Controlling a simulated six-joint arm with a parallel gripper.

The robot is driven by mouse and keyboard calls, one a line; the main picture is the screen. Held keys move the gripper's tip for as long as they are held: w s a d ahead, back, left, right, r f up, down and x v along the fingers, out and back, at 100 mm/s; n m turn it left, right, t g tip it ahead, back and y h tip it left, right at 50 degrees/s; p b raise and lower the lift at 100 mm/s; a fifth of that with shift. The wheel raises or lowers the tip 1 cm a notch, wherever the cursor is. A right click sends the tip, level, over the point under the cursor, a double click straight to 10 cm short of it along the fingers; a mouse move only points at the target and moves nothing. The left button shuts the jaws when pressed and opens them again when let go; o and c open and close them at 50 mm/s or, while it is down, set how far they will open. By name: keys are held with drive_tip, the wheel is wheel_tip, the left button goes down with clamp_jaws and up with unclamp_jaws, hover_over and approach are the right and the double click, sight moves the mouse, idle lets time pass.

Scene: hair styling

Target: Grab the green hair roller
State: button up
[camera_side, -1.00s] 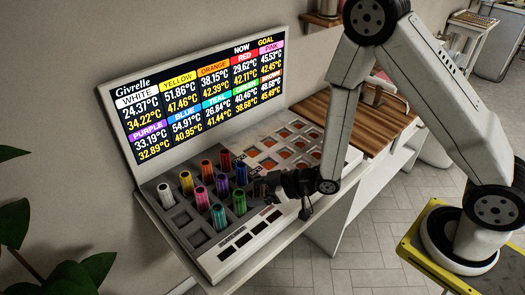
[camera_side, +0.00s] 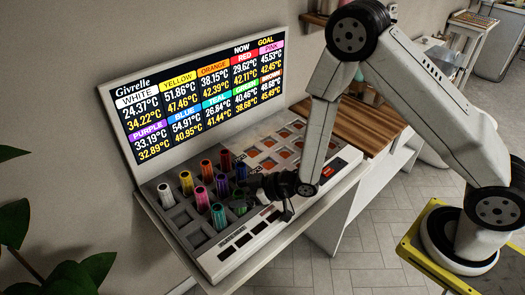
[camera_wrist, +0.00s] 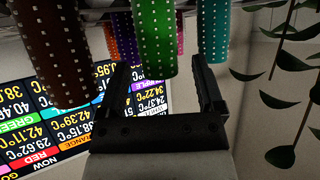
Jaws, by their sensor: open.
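The green hair roller (camera_wrist: 154,40) hangs into the top middle of the wrist view, which appears upside down. Its end is close to my gripper (camera_wrist: 158,62), whose two black fingers stand apart on either side of it, open and not touching it as far as I can see. In the side view my gripper (camera_side: 262,188) is low beside the front row of rollers, and it mostly hides the green roller (camera_side: 239,206) there.
A brown roller (camera_wrist: 50,50) and a teal roller (camera_wrist: 215,35) flank the green one closely. Several other rollers stand in the tray (camera_side: 200,237). A temperature screen (camera_side: 200,95) rises behind. The heater slots to the right (camera_side: 285,140) hold no rollers.

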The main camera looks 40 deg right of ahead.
sight(242, 194)
clamp_jaws()
drive_tip(key=shift+r, duration=0.2)
wheel_tip(242, 194, up, 10)
drive_tip(key=shift+f, duration=0.2)
idle(0.8)
idle(0.5)
